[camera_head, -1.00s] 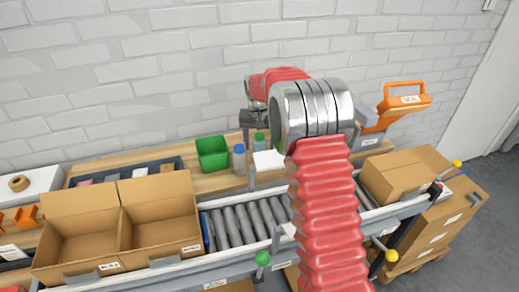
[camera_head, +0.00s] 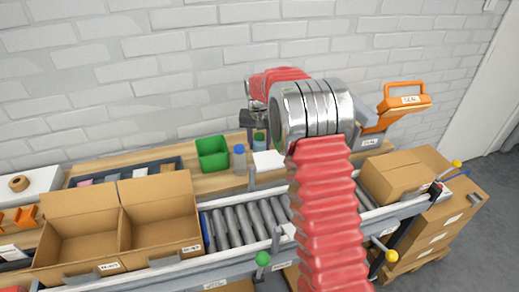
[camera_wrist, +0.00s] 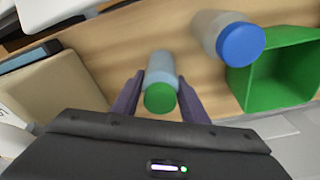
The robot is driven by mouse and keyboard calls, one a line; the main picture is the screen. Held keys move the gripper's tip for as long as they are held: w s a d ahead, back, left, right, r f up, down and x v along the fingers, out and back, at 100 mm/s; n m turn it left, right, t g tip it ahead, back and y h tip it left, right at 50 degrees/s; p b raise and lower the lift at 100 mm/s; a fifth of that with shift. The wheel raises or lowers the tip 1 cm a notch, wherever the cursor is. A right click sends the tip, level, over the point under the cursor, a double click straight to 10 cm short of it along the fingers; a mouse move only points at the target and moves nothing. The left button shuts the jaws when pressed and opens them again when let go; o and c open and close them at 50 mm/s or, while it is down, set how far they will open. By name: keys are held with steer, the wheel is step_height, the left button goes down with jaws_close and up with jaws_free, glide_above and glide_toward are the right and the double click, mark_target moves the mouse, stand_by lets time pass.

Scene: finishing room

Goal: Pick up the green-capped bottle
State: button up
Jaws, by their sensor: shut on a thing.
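The green-capped bottle (camera_wrist: 161,72) stands between the two fingers of my gripper (camera_wrist: 158,98) in the wrist view, its green cap (camera_wrist: 160,98) toward the camera. My gripper is shut on this bottle. In the head view the green cap (camera_head: 259,137) shows just below my gripper (camera_head: 250,128), and my arm hides part of that area. The bottle is over the wooden bench (camera_head: 215,183); I cannot tell whether its base touches the wood.
A blue-capped bottle (camera_wrist: 238,42) stands beside the held one, with a green bin (camera_wrist: 280,75) beyond it. An open two-part carton (camera_head: 160,215) and a roller conveyor (camera_head: 245,222) are in front. An orange-handled device (camera_head: 405,100) is at the right.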

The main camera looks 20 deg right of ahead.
step_height(320, 180, up, 10)
stand_by(0.7)
stand_by(0.6)
